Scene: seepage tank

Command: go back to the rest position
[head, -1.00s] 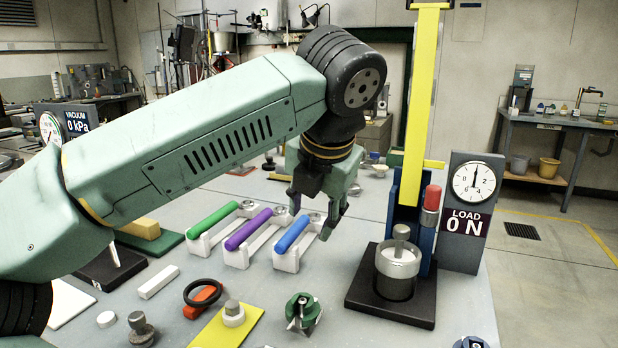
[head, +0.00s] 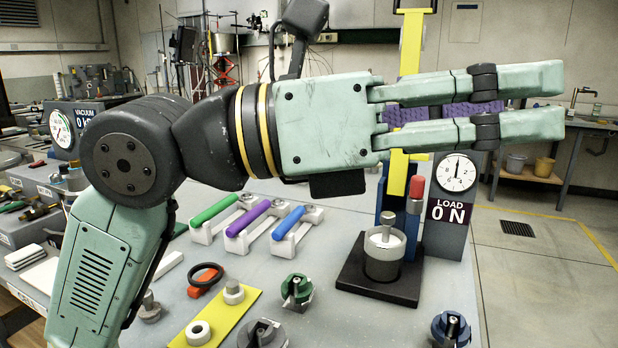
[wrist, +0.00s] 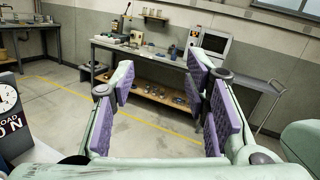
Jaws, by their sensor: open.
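My gripper (head: 520,103) is raised above the bench and stretches to the right across the upper part of the head view. Its two green fingers lie one above the other with a gap between them, and a purple pad shows behind. In the wrist view my gripper (wrist: 165,112) shows purple-padded fingers spread apart with nothing between them. Past them the wrist view shows floor and a far workbench. My gripper touches nothing in view and hides part of the yellow column (head: 408,50).
Below on the grey bench are green (head: 214,210), purple (head: 247,218) and blue (head: 288,223) handles, a press with a metal cup (head: 384,256), a load display (head: 448,213) reading 0 N, and a yellow plate (head: 220,318) with fittings. A far workbench (wrist: 150,85) stands beyond open floor.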

